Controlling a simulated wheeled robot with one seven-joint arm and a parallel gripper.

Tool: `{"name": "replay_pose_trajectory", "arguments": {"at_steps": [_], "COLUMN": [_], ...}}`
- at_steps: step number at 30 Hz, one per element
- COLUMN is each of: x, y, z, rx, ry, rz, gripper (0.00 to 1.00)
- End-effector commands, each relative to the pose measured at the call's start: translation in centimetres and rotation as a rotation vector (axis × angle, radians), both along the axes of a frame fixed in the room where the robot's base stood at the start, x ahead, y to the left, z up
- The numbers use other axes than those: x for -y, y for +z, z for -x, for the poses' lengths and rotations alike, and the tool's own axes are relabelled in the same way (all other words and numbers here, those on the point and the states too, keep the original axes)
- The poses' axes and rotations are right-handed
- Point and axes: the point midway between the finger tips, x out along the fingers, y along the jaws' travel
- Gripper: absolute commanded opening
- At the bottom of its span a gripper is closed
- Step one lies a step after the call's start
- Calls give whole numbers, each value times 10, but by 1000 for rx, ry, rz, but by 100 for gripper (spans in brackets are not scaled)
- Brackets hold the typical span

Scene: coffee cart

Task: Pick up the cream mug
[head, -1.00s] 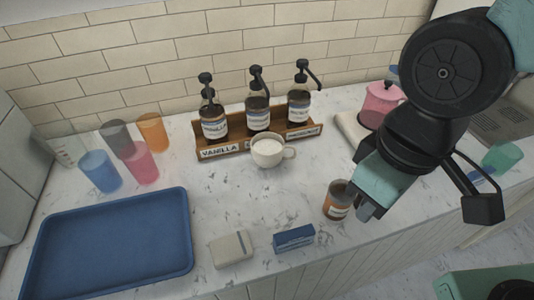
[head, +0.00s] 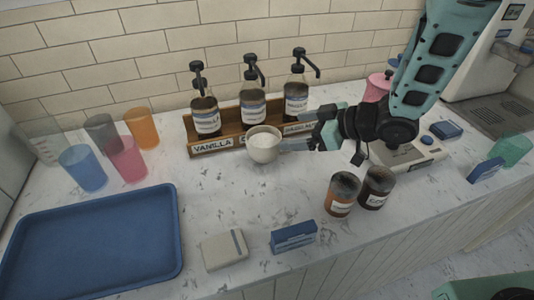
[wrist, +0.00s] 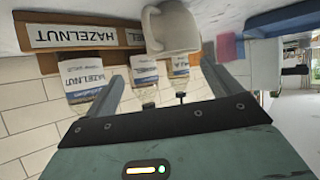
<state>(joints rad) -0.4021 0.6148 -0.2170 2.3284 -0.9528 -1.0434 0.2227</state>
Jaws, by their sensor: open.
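The cream mug (head: 264,146) stands upright on the counter, in front of the wooden syrup rack, with something white inside. My gripper (head: 290,145) is just to its right in the head view, pointing left at it, open and empty. In the wrist view, which is upside down, the mug (wrist: 176,30) lies just ahead of my open fingers (wrist: 160,82), roughly in line with the gap between them. Its handle (wrist: 151,27) is on the left of the mug there.
The syrup rack (head: 214,149) with pump bottles is close behind the mug. Two brown jars (head: 342,195) (head: 376,188) stand front right. A scale (head: 412,152), pink pot (head: 377,86), blue tray (head: 95,240), blue box (head: 293,237) and several cups (head: 83,168) are around.

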Motion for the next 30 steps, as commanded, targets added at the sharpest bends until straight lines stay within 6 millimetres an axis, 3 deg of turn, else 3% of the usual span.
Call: {"name": "replay_pose_trajectory", "arguments": {"at_steps": [1,8,24,30], "x": [1,0,-54,-63], "y": [-9,-15,-39,-44], "z": [2,10,-9,-14], "rx": [-3,-7,-7,-6], "ry": [33,116,123,118], "rz": [-29,-109,-112,-115], "gripper": [90,90,90,90]}}
